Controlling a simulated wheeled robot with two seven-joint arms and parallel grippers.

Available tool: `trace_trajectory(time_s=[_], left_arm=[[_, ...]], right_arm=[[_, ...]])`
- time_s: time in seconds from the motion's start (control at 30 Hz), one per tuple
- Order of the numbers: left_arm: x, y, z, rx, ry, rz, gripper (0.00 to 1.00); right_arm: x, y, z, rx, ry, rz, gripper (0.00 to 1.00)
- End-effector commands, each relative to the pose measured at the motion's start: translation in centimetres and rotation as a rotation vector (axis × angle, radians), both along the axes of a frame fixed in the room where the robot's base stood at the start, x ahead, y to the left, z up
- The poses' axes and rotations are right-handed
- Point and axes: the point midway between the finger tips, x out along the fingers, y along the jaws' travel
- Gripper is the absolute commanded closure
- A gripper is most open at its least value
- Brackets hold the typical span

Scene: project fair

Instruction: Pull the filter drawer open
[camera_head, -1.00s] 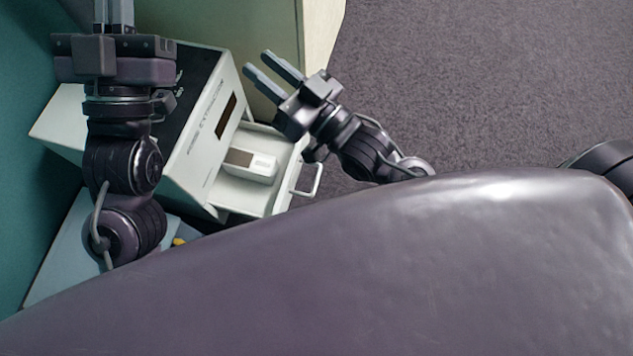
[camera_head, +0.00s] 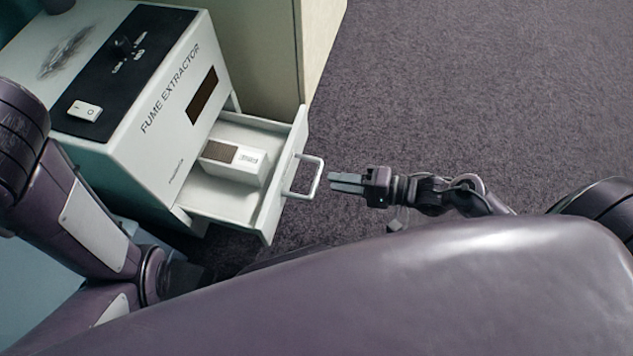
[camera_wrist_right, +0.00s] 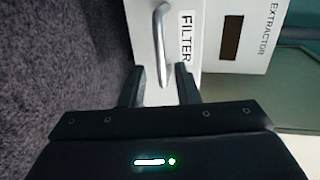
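The filter drawer (camera_head: 266,214) sticks out of the front of the fume extractor (camera_head: 160,120), pulled well out, with its inside showing. A white block with a brown top (camera_head: 236,162) lies in it. Its bar handle (camera_head: 309,178) stands out from the drawer front. My right gripper (camera_head: 333,182) is just right of the handle in the head view, apart from it and pointing at it. In the right wrist view its fingers (camera_wrist_right: 160,90) are spread and empty, with the handle (camera_wrist_right: 162,45) ahead between their lines. My left gripper is out of view; only its arm shows at left.
A pale cabinet (camera_head: 262,50) stands behind the extractor. Open grey carpet (camera_head: 460,90) lies to the right of the drawer. The extractor's top carries a rocker switch (camera_head: 84,110) and a knob (camera_head: 123,44).

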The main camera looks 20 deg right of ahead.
Motion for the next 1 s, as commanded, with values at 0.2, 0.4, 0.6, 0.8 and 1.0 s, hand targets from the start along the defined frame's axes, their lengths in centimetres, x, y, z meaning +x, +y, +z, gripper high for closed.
trace_trajectory(time_s=[0.2, 0.4, 0.6, 0.8, 1.0], left_arm=[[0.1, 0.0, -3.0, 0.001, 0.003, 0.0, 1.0], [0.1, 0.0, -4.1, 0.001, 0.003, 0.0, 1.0], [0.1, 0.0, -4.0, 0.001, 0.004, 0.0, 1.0], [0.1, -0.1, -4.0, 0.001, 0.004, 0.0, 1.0], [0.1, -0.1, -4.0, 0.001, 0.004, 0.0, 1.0]], right_arm=[[2.1, 3.0, -1.2, 0.001, -0.007, 0.0, 0.72], [3.1, 4.7, -1.4, -0.001, -0.005, 0.0, 0.72], [3.3, 5.0, -1.2, -0.001, -0.003, 0.0, 0.72], [3.3, 5.0, -1.2, -0.001, -0.003, 0.0, 0.82], [3.3, 4.9, -1.2, -0.002, -0.003, 0.0, 1.0]])
